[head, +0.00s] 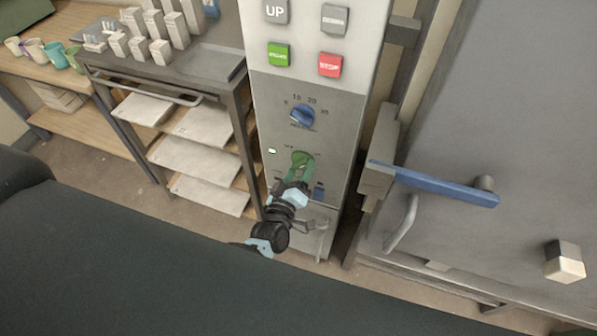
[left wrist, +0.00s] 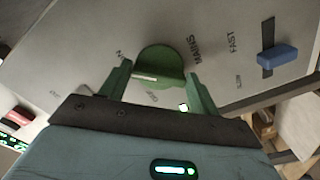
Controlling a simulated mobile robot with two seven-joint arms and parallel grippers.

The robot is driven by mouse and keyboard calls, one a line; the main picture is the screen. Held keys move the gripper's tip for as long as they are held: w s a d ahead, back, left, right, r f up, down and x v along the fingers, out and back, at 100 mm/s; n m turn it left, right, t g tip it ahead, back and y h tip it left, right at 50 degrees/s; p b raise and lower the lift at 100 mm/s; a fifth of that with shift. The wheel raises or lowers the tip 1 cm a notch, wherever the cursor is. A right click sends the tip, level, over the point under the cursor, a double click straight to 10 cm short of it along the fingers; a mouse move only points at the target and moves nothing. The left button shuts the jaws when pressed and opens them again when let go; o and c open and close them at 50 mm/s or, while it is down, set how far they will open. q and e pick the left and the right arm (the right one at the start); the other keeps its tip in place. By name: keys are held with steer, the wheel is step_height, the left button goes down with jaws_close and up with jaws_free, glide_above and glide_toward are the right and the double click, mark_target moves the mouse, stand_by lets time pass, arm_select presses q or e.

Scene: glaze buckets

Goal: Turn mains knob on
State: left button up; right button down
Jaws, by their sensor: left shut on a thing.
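The mains knob (left wrist: 163,60) is round and green with a raised grip bar and a white mark, set in the grey control panel (head: 327,130). It also shows in the head view (head: 301,158), partly covered by my gripper. My left gripper (head: 298,172) has green fingers and is at the knob. In the left wrist view my left gripper (left wrist: 160,85) has a finger on each side of the knob's grip and is shut on it. A small light (head: 272,151) left of the knob glows whitish-green. My right gripper is out of view.
A blue dial (head: 302,115) and green and red buttons (head: 330,64) sit above the knob, and a blue slider (head: 318,192) below it. A blue door handle (head: 440,185) projects at the right. A shelf cart (head: 195,160) stands close on the left.

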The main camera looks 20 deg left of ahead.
arm_select(q)
steer(key=shift+m, duration=0.4)
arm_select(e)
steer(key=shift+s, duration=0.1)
arm_select(q)
steer(key=o, duration=1)
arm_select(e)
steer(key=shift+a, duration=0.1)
arm_select(q)
steer(key=shift+s+a, duration=0.2)
steer(key=shift+s, duration=3.7)
